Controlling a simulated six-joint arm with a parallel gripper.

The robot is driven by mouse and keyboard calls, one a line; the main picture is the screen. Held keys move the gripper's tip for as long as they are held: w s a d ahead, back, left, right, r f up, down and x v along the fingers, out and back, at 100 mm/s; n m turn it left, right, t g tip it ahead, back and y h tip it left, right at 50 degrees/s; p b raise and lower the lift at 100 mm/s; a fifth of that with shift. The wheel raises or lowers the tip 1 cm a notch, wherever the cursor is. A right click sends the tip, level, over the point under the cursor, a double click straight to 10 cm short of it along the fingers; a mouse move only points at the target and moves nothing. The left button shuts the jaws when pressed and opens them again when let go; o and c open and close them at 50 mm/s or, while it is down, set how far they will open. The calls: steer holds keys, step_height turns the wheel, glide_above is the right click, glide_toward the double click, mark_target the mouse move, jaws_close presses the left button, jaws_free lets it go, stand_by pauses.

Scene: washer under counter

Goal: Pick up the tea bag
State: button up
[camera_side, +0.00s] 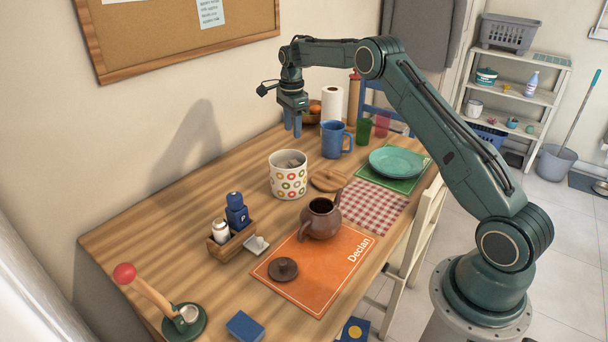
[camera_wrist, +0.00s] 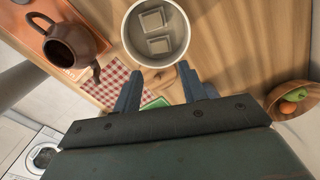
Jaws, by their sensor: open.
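Two pale square packets that look like tea bags (camera_wrist: 152,20) lie inside a round white pot (camera_wrist: 126,38) in the wrist view. In the side view this pot, patterned with coloured rings (camera_side: 288,184), stands mid-table, and its contents (camera_side: 290,162) show only as a greyish patch. I cannot tell which packet is meant. My gripper (camera_side: 292,131) is open and empty, fingers down, above and behind the pot. In the wrist view my gripper (camera_wrist: 159,72) has its fingers apart below the pot's rim in the picture, touching nothing.
A brown teapot (camera_side: 320,219) stands on an orange mat (camera_side: 335,270). A blue mug (camera_side: 336,140) and fruit bowl (camera_wrist: 290,97) are near my gripper. A wooden caddy (camera_side: 228,245) and small white square item (camera_side: 256,245) lie in front of the pot. Table left of the pot is clear.

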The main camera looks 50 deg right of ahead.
glide_above(295, 162)
steer(key=f, duration=0.6)
steer(key=shift+w+a+f, duration=0.15)
steer(key=shift+a+f, duration=0.1)
steer(key=shift+f, duration=0.05)
steer(key=shift+d+f, duration=0.1)
steer(key=shift+f, duration=2.5)
steer(key=c, duration=0.6)
